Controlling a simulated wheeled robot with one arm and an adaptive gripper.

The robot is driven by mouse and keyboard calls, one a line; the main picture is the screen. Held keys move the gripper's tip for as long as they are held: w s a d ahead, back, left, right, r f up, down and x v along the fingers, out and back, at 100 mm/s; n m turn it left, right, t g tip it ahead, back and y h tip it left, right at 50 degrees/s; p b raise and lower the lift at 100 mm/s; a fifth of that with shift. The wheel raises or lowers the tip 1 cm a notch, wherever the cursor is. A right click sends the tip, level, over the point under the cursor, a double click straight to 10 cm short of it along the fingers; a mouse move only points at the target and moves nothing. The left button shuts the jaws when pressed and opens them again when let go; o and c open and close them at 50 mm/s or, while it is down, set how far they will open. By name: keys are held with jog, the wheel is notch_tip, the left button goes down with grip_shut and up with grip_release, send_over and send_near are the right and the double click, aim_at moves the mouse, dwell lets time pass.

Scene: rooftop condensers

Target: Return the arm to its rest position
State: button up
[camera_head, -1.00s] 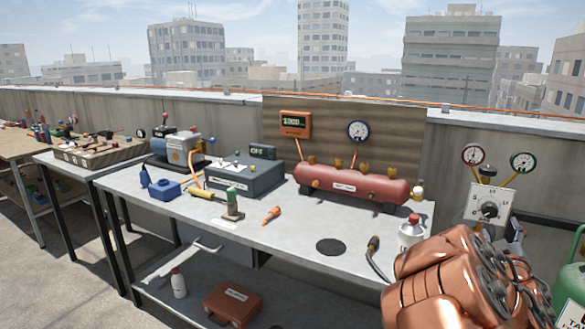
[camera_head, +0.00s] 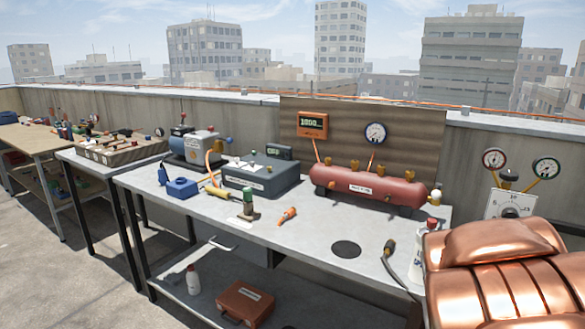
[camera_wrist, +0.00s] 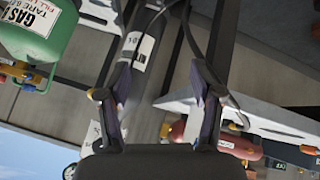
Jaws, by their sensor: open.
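My gripper (camera_wrist: 156,95) shows in the wrist view with its two dark fingers spread apart. Nothing is held between them. A dark cylinder with a white label (camera_wrist: 140,48) lies behind the fingers in the picture; I see no contact with it. In the head view my copper-coloured arm (camera_head: 510,265) fills the lower right corner and the gripper itself is hidden. The arm covers the right end of the workbench (camera_head: 300,248) and part of a white bottle (camera_head: 416,262).
A red manifold tank (camera_head: 365,187), a dark grey box (camera_head: 262,180) and an orange-tipped tool (camera_head: 287,215) are on the bench. A gauge panel (camera_head: 510,204) stands right. The wrist view shows a green gas cylinder (camera_wrist: 40,35) at upper left. The bench's front middle is mostly clear.

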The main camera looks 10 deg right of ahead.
jog(key=s+a+n+g+y, duration=0.4)
jog(key=s+a+g+y, duration=0.3)
jog(key=s+a, duration=1.6)
notch_tip(320, 180, up, 19)
jog(key=h+p, duration=0.1)
jog(key=p, duration=1.7)
jog(key=shift+d+f, duration=0.1)
jog(key=shift+f, duration=0.05)
